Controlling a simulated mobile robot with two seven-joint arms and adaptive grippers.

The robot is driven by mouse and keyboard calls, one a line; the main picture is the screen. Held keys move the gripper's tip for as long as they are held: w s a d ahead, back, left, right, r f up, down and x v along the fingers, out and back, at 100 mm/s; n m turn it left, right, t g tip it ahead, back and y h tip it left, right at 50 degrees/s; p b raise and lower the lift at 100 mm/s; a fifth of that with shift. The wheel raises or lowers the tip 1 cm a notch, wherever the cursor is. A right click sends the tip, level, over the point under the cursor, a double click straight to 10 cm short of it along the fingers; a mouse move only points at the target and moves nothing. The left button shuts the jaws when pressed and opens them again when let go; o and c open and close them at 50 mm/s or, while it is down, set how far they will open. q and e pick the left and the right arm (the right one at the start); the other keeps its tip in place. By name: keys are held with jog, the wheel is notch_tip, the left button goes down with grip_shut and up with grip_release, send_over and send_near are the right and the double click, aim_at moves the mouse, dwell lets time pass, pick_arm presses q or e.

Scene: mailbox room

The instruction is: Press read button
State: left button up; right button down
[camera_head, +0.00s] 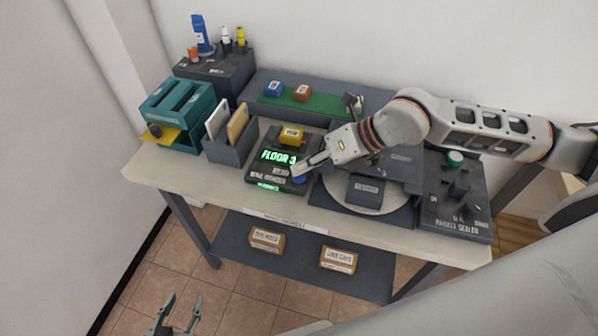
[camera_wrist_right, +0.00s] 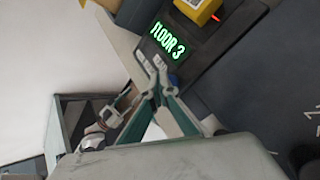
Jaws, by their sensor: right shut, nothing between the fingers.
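The dark reader (camera_head: 254,171) sits on the table with a lit green "FLOOR 3" display (camera_head: 278,156). A yellow box (camera_head: 292,136) lies on its upper part. A blue button (camera_head: 299,179) shows at its front right corner, partly covered by my right gripper (camera_head: 298,173). The fingers are shut and empty, with their tips over that corner; I cannot tell if they touch the button. In the right wrist view the fingertips (camera_wrist_right: 159,70) overlap the reader's lower edge, near small white labels. My left gripper (camera_head: 178,314) is open and empty, low in front of the table.
A turntable (camera_head: 340,194) with a dark box is right of the reader, and a sealer panel (camera_head: 455,215) stands at far right. A grey letter holder (camera_head: 232,150) and teal rack (camera_head: 178,112) are to the left. Boxes lie on the shelf (camera_head: 300,268) below.

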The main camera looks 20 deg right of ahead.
aim_at(303, 176)
jog(key=shift+r+p, duration=0.55)
jog(key=shift+r, duration=0.35)
jog(key=shift+r+p, duration=0.35)
jog(key=shift+r, duration=0.2)
jog(key=shift+r+p, duration=1.1)
jog(key=shift+r, duration=0.9)
jog(key=shift+s+f, duration=0.1)
jog(key=shift+s, duration=0.05)
